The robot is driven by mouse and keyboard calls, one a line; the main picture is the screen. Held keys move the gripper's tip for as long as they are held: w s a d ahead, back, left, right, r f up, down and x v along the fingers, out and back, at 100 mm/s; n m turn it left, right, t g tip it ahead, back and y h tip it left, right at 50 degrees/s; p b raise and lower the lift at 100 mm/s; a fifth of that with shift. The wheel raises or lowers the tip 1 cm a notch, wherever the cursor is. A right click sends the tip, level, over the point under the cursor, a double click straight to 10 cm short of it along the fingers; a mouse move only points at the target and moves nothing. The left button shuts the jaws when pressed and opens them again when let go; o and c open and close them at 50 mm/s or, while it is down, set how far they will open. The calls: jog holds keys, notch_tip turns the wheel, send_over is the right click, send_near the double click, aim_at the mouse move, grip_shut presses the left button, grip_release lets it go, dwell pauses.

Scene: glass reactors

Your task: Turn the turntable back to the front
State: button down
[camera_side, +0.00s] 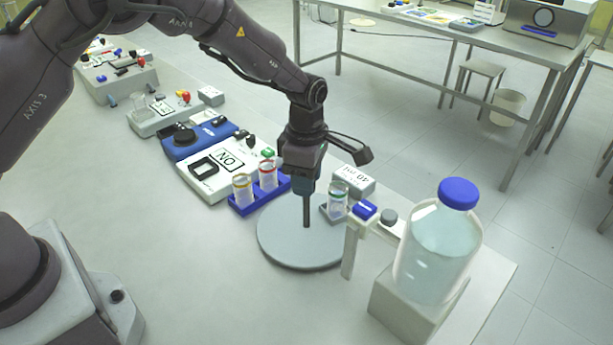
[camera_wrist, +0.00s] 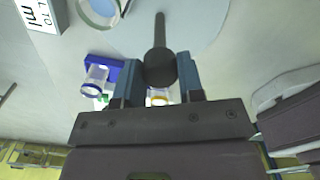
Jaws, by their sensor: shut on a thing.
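The turntable (camera_side: 285,253) is a flat grey disc on the bench, also visible in the wrist view (camera_wrist: 210,30). A dark upright post with a rounded knob (camera_wrist: 160,66) stands on it. My gripper (camera_side: 306,184) is above the disc, with its two blue fingers on either side of the knob in the wrist view (camera_wrist: 160,82), shut on it. In the side view the post (camera_side: 306,212) runs down from the fingers to the disc.
A blue rack (camera_side: 244,208) with two vials, ringed yellow and red, stands close behind the disc at left. A white stand with a blue top (camera_side: 364,210) is close at right, beside a large blue-capped bottle (camera_side: 437,245) on a block. The bench front left is clear.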

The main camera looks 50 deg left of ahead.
jog(key=shift+r+n, duration=0.1)
jog(key=shift+n, duration=1.7)
jog(key=c, duration=0.7)
grip_release()
jog(key=shift+c, duration=0.2)
notch_tip(320, 180, up, 13)
